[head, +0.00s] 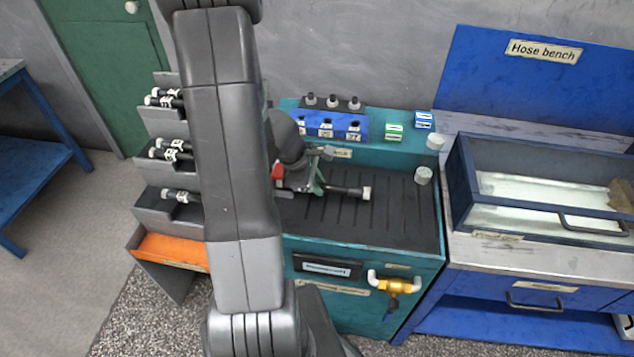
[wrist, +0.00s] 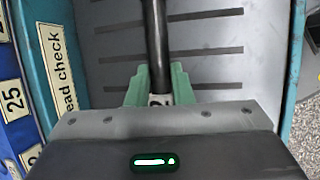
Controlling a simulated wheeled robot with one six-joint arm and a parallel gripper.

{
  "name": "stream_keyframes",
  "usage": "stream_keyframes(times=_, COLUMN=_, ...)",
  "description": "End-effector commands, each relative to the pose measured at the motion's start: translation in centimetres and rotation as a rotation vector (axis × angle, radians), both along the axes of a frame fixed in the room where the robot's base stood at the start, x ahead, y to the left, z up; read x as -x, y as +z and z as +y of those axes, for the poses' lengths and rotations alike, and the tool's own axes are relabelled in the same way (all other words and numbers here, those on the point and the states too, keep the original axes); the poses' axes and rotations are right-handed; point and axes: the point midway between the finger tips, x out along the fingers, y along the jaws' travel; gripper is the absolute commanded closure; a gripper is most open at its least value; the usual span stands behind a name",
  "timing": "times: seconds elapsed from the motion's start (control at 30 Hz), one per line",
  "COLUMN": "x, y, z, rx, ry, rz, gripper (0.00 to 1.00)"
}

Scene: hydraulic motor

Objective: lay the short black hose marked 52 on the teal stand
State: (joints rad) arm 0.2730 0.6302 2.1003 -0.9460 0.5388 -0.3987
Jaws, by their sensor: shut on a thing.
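The short black hose (head: 345,190) is in my gripper (head: 316,187), over the dark slotted top of the teal stand (head: 405,240). One pale end fitting of the hose points right in the head view. In the wrist view the hose (wrist: 155,45) runs away from me between the green fingers of my gripper (wrist: 159,85), which are shut on it. Its white label is mostly hidden; only part of a digit, like a 2, shows. I cannot tell whether the hose touches the stand's top.
A grey stepped rack (head: 160,205) with several hoses stands at left. A blue block (head: 330,125) with numbered labels and small boxes lines the stand's back. Pale cylinders (head: 423,175) stand at its right edge. A hose bench with a clear-sided tray (head: 545,190) is further right.

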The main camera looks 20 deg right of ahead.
Motion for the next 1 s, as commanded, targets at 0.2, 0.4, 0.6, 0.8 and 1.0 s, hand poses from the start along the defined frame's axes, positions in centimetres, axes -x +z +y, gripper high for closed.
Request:
stream_keyframes(times=0.2, x=0.0, y=-0.6, z=0.0, rx=0.001, ry=0.001, rz=0.001, gripper=1.00)
stream_keyframes(times=0.4, x=-0.1, y=-1.0, z=0.0, rx=0.001, ry=0.002, rz=0.001, gripper=1.00)
stream_keyframes(times=0.6, x=0.1, y=-0.9, z=0.1, rx=-0.001, ry=0.000, rz=0.004, gripper=0.54)
stream_keyframes(times=0.8, x=0.2, y=-0.9, z=0.2, rx=-0.002, ry=0.000, rz=0.008, gripper=0.54)
stream_keyframes(times=1.0, x=-0.1, y=1.6, z=1.1, rx=0.000, ry=0.004, rz=0.001, gripper=0.54)
